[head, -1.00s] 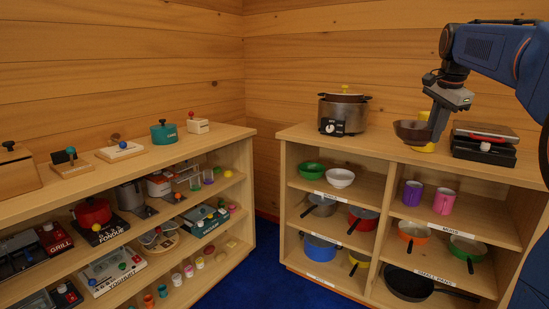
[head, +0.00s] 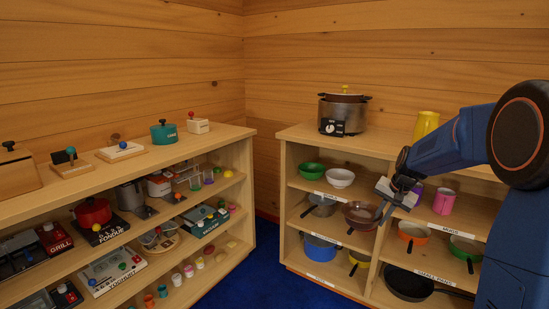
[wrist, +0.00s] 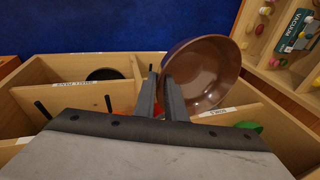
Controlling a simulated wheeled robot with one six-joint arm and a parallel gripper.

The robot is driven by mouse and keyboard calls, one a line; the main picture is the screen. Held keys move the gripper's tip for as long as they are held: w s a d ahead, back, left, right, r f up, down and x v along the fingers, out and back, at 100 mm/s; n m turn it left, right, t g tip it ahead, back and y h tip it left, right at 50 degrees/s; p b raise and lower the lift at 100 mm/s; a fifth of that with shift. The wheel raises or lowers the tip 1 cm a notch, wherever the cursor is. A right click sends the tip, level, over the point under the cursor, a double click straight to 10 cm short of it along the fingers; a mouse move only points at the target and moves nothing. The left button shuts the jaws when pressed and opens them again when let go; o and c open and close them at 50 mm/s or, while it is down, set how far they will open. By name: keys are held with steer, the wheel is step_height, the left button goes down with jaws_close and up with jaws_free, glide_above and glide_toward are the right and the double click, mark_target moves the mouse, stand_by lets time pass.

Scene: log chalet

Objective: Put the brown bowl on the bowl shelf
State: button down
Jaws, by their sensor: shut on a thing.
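My gripper (head: 383,207) is shut on the rim of the brown bowl (head: 362,215). The bowl hangs in front of the right-hand shelf unit, lower than the bowl shelf and before the pans below it. In the wrist view the bowl (wrist: 207,75) is right of my fingers (wrist: 162,85), its glossy inside facing the camera. The bowl shelf (head: 331,195) is the upper left compartment, holding a green bowl (head: 311,170) and a white bowl (head: 340,177), with free board to their right. Its label (wrist: 217,112) shows in the wrist view.
My arm hides part of the unit's right side. Purple and pink mugs (head: 444,201) stand right of the divider. A cooker (head: 343,112) and a yellow container (head: 426,124) stand on top. Pans fill the lower shelves. The blue floor (head: 265,275) ahead is clear.

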steer(key=w+a+f+n+g+y, duration=0.1)
steer(key=w+a+f+n, duration=0.15)
steer(key=f, duration=0.75)
steer(key=w+a+f+n, duration=0.1)
steer(key=a+f+n, duration=0.2)
steer(key=f, duration=0.8)
steer(key=w+a+f+n+g+y, duration=0.1)
steer(key=w+a+f+n, duration=0.15)
steer(key=f, duration=0.75)
steer(key=s+f, duration=0.7)
steer(key=f, duration=0.1)
steer(key=shift+s+a+f, duration=0.25)
steer(key=shift+a+f, duration=0.1)
steer(key=shift+f, duration=0.05)
steer(key=shift+w, duration=0.15)
